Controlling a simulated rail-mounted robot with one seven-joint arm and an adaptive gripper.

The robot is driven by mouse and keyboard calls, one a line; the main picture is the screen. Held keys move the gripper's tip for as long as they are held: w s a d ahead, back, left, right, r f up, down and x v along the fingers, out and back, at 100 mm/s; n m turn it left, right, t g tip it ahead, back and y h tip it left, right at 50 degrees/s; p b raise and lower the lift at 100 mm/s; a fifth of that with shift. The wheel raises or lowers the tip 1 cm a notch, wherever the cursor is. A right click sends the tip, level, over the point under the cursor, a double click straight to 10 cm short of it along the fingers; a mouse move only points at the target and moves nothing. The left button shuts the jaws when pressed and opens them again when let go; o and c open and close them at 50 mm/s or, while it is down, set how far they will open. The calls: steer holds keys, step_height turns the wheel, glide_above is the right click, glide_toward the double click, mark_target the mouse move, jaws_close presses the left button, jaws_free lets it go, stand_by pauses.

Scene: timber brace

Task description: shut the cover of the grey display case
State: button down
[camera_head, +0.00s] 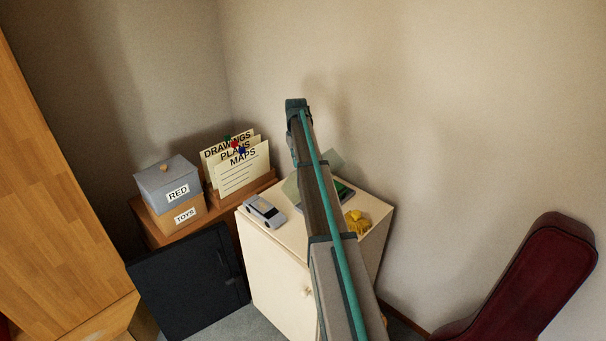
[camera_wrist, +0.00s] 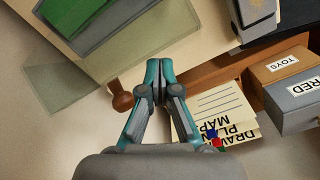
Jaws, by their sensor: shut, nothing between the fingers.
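The display case stands on the cream cabinet, mostly hidden behind my arm in the head view. Its dark base with a green content (camera_head: 342,190) shows right of the arm, and pale translucent panels (camera_head: 332,160), seemingly the raised cover, show on both sides. In the wrist view the green content (camera_wrist: 88,18) and translucent panels (camera_wrist: 150,35) lie at the upper left. My gripper (camera_wrist: 160,64) is shut and empty, apparently apart from the knob.
A silver toy car (camera_head: 264,211) and a yellow toy (camera_head: 357,222) stand on the cabinet top (camera_head: 290,234). Left are a grey RED box (camera_head: 165,180), a TOYS box (camera_head: 180,216) and a card holder (camera_head: 245,188). Walls close off the back. A dark red instrument case (camera_head: 530,280) leans at right.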

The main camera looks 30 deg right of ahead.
steer(key=shift+s, duration=0.2)
stand_by(0.3)
steer(key=shift+s+d+r, duration=0.15)
steer(key=shift+s+d, duration=0.1)
steer(key=shift+s, duration=0.4)
steer(key=shift+s+d+r, duration=0.1)
steer(key=shift+s+d, duration=0.15)
steer(key=shift+s, duration=0.7)
stand_by(0.3)
steer(key=shift+s+d+p, duration=0.25)
steer(key=shift+s+p, duration=0.1)
steer(key=shift+s, duration=0.5)
steer(key=shift+s+d+f, duration=0.2)
steer(key=shift+s, duration=0.55)
stand_by(0.3)
